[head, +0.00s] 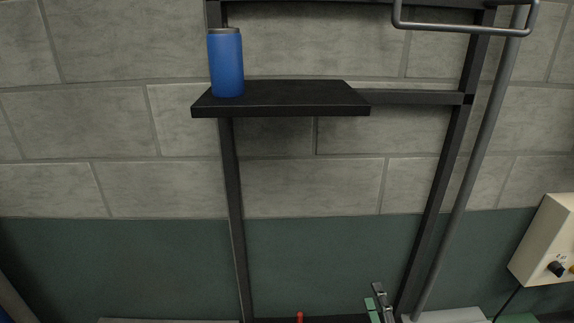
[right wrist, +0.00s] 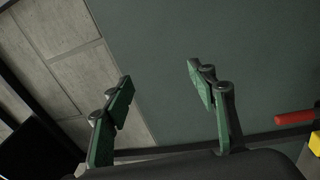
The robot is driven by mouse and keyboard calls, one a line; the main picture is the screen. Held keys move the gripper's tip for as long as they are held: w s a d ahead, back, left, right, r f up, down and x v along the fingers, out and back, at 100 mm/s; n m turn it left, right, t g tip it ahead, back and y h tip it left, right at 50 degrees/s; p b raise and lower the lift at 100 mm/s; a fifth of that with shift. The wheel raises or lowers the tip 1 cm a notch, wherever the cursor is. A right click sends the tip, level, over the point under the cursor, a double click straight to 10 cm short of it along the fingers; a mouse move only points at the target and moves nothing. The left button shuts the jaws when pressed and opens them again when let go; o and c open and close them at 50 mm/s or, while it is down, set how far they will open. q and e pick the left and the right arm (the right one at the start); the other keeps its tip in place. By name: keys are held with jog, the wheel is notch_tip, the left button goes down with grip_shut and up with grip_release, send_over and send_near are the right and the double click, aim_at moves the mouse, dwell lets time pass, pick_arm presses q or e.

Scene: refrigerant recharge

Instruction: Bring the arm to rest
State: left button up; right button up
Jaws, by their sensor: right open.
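My right gripper (right wrist: 160,90) is open in the right wrist view, its two green-padded fingers apart with nothing between them. Behind the fingers is the wall, part grey block and part dark green. In the head view only part of my right gripper (head: 377,303) shows, at the bottom edge right of the middle. A blue canister (head: 226,65) with a dark top stands upright on a black shelf (head: 290,98), well above and left of the gripper. My left gripper is not in view.
A black metal frame (head: 236,210) carries the shelf. A grey pipe (head: 470,175) runs beside its right post. A beige box with a knob (head: 548,245) is at the right edge. A red item (right wrist: 295,118) shows at the right of the wrist view. The wall area below the shelf is clear.

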jog(key=s+d+f+m+g+h, duration=0.2)
jog(key=s+d+f+m+g, duration=0.3)
jog(key=f, duration=0.5)
jog(key=s+d+f+m+g+h, duration=0.3)
jog(key=s+d+f+m, duration=0.3)
jog(key=f, duration=0.4)
jog(key=s+f+m+g+y, duration=0.1)
jog(key=s+f+m+g, duration=0.3)
jog(key=s+f, duration=0.4)
jog(key=s+f+m+g+y, duration=0.1)
jog(key=s+f+m+g, duration=0.35)
jog(key=s, duration=0.65)
notch_tip(320, 180, down, 31)
jog(key=s+n, duration=0.1)
jog(key=n, duration=0.1)
jog(key=s+f+g, duration=0.1)
jog(key=s+f, duration=1.6)
jog(key=s, duration=0.2)
jog(key=shift+s+a+g+y, duration=0.15)
jog(key=shift+a+g+y, duration=0.15)
jog(key=shift+g+y, duration=0.1)
